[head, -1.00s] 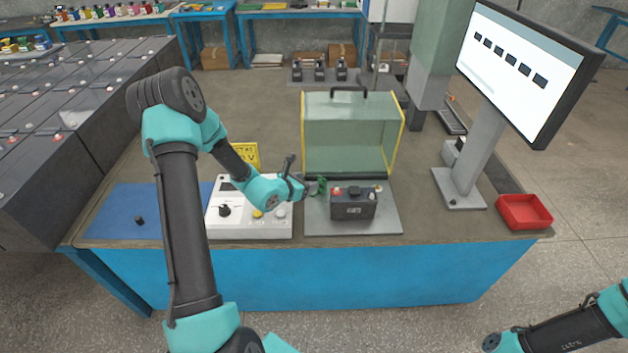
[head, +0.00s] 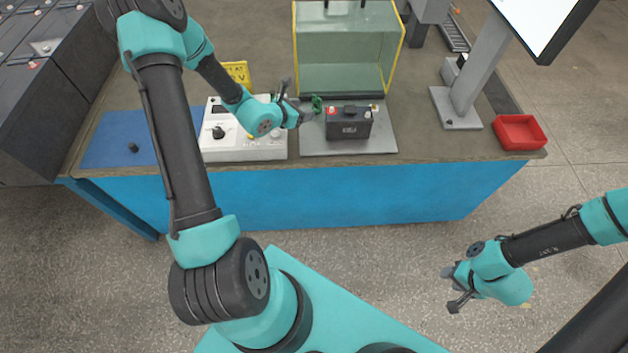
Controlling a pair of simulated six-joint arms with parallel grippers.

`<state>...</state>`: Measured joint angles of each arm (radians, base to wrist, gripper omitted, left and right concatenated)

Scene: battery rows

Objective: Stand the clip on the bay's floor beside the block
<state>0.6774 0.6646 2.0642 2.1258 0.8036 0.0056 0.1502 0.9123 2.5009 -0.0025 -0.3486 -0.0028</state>
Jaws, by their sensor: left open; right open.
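A small green clip (head: 317,103) is at the left end of the dark block (head: 348,125), in front of the clear case. The block has a red cap on top and sits on a grey plate (head: 350,147), the bay's floor. My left gripper (head: 307,110) is open, its tips right at the clip from the left. Whether the clip touches the floor or the fingers is too small to tell. My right gripper (head: 453,289) is open and empty, low over the concrete floor in front of the bench.
A clear case with yellow edges (head: 344,45) stands behind the block. A white control box (head: 240,148) and a blue mat (head: 112,140) lie to the left. A monitor stand (head: 457,108) and red tray (head: 519,132) are to the right. The plate's front right is free.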

